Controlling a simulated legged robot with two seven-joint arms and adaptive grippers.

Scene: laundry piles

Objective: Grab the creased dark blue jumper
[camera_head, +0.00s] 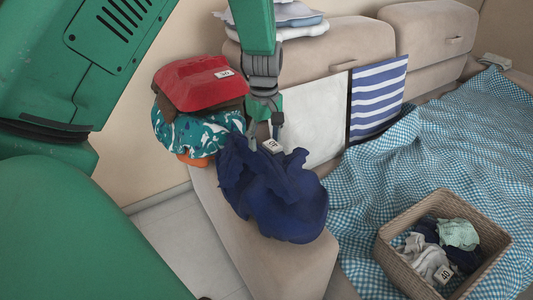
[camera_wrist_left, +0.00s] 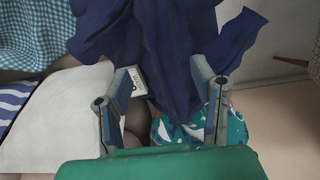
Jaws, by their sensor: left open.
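The creased dark blue jumper (camera_head: 285,200) lies in a heap on the beige sofa, with a small white number tag (camera_head: 272,146) on its upper part. My left gripper (camera_head: 264,132) is over the far upper end of the jumper and points down. In the left wrist view my left gripper (camera_wrist_left: 163,80) has its two fingers wide apart, with dark blue cloth of the jumper (camera_wrist_left: 165,45) between them. The tag is beside the left finger there. I cannot tell whether the fingers touch the cloth. My right gripper is not in view.
White cloth (camera_head: 312,125) and a blue-striped cloth (camera_head: 378,97) hang on the backrest. A wicker basket (camera_head: 400,272) with clothes stands on a blue checked blanket (camera_head: 420,165).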

